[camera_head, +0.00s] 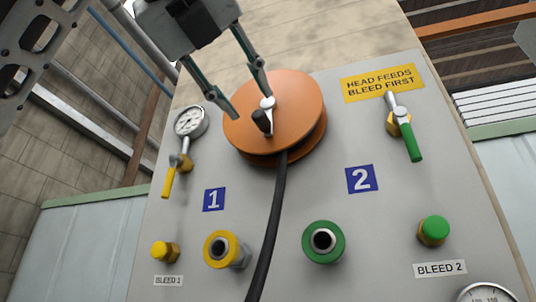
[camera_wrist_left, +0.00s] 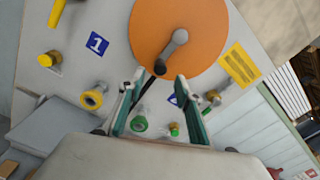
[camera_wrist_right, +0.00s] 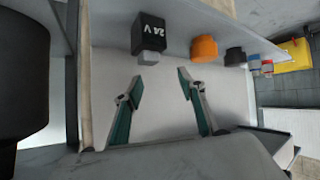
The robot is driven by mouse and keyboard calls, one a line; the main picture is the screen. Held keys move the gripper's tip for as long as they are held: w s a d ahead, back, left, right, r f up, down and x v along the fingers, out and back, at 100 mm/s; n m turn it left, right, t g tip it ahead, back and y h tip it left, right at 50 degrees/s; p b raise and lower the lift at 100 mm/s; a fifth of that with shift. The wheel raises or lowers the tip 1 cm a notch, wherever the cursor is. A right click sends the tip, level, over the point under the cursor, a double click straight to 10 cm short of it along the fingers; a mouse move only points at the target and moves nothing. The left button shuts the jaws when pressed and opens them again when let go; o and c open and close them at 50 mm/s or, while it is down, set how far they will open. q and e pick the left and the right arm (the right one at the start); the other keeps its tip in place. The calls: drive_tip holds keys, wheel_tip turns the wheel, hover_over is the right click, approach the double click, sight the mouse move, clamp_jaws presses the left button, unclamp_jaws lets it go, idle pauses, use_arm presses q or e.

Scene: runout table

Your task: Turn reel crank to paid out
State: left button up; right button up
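The orange reel (camera_head: 295,106) is mounted on the grey panel, with a black hose (camera_head: 274,210) running down from it. Its crank is a short grey arm (camera_head: 267,102) with a black knob (camera_head: 262,122) pointing down and slightly left of the hub in the head view. My left gripper (camera_head: 247,104) is open in front of the reel, its fingers apart near the crank. In the left wrist view the knob (camera_wrist_left: 160,68) lies between and just beyond the fingertips (camera_wrist_left: 158,80), seemingly untouched. My right gripper (camera_wrist_right: 158,80) is open and empty, away from the reel.
The panel carries a gauge (camera_head: 190,121), a yellow valve lever (camera_head: 169,182), a green valve lever (camera_head: 411,142), yellow (camera_head: 222,249) and green (camera_head: 324,243) ports, and bleed knobs. A black 24 V box (camera_wrist_right: 149,34) and an orange part (camera_wrist_right: 204,49) are near my right gripper.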

sight(257, 113)
use_arm(q)
drive_tip(key=shift+w+d+r, duration=0.1)
drive_tip(key=shift+w+d, duration=0.05)
drive_tip(key=shift+w, duration=0.4)
drive_tip(key=p+x, duration=0.1)
drive_tip(key=x, duration=0.4)
drive_tip(key=shift+p, duration=0.35)
use_arm(e)
drive_tip(key=shift+s+a+r, duration=0.15)
drive_tip(key=shift+s+r, duration=0.2)
drive_tip(key=shift+r, duration=0.4)
use_arm(q)
drive_tip(key=shift+w+d, duration=0.15)
drive_tip(key=shift+w, duration=0.3)
use_arm(e)
drive_tip(key=shift+w+r, duration=0.2)
drive_tip(key=shift+r, duration=0.05)
use_arm(q)
clamp_jaws()
